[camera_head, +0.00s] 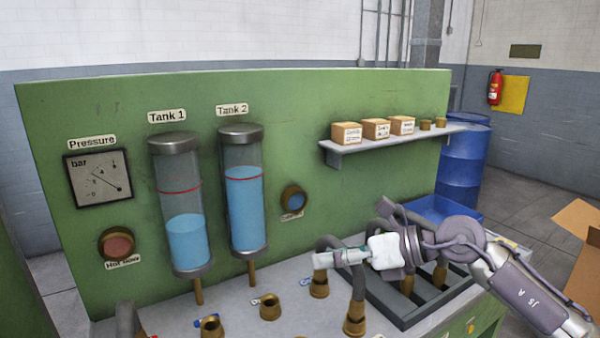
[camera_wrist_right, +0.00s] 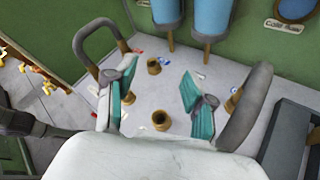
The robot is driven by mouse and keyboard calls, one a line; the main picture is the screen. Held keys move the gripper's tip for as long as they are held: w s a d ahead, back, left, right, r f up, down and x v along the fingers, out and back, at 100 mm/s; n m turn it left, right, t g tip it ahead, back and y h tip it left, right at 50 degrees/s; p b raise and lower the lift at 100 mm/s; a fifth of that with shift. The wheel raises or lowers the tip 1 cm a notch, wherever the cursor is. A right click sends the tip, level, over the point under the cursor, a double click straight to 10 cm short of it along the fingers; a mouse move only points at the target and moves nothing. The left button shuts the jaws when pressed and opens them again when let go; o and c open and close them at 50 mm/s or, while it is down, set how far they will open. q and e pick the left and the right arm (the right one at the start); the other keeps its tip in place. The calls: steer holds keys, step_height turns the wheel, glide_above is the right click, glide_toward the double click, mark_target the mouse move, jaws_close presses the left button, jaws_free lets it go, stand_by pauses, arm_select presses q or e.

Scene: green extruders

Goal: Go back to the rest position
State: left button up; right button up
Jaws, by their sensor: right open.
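My right gripper (camera_head: 325,259) reaches in from the right in the head view, above the grey worktop (camera_head: 240,318) of the green machine. In the right wrist view its two teal-padded fingers (camera_wrist_right: 155,95) are spread apart with nothing between them. Below them are bare brass fittings (camera_wrist_right: 161,120) on the worktop. A grey hose (camera_wrist_right: 95,38) arches on the left, and another grey hose (camera_wrist_right: 252,108) stands close by the right finger; I cannot tell whether they touch. My left gripper is in neither view.
The green panel (camera_head: 300,110) behind carries Tank 1 (camera_head: 187,240), Tank 2 (camera_head: 244,205) and a pressure gauge (camera_head: 98,178). A shelf (camera_head: 345,148) with small boxes juts out at the right. A dark slotted tray (camera_head: 400,318) lies under my right arm. Blue barrels (camera_head: 462,160) stand behind.

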steer(key=s+a+r+m+t+y, duration=0.3)
steer(key=a+r+m+y, duration=0.1)
steer(key=a+m+y, duration=0.15)
steer(key=w+d+f+m+t+h, duration=0.1)
steer(key=d+f+m+t+h, duration=0.55)
steer(key=m, duration=0.75)
steer(key=d+f+m+t+h, duration=0.4)
steer(key=d+m+t+h, duration=0.35)
steer(key=m, duration=0.65)
steer(key=s+d+f+m+g+h, duration=0.4)
steer(key=d+f+m+g+h, duration=0.15)
steer(key=f, duration=0.55)
steer(key=s+f+m+g+y, duration=0.1)
steer(key=s+f+m+g, duration=0.1)
steer(key=s+f+g, duration=0.75)
steer(key=s+f+m+g, duration=0.2)
steer(key=s+f, duration=0.5)
steer(key=s, duration=0.8)
step_height(320, 180, down, 28)
steer(key=s+d+g, duration=0.1)
steer(key=s+g, duration=0.1)
steer(key=s+d+f+g, duration=0.1)
steer(key=s+d+f, duration=0.1)
steer(key=s+f, duration=1.2)
steer(key=shift+s+d+n, duration=0.3)
steer(key=shift+s+d, duration=0.1)
steer(key=shift+s, duration=0.55)
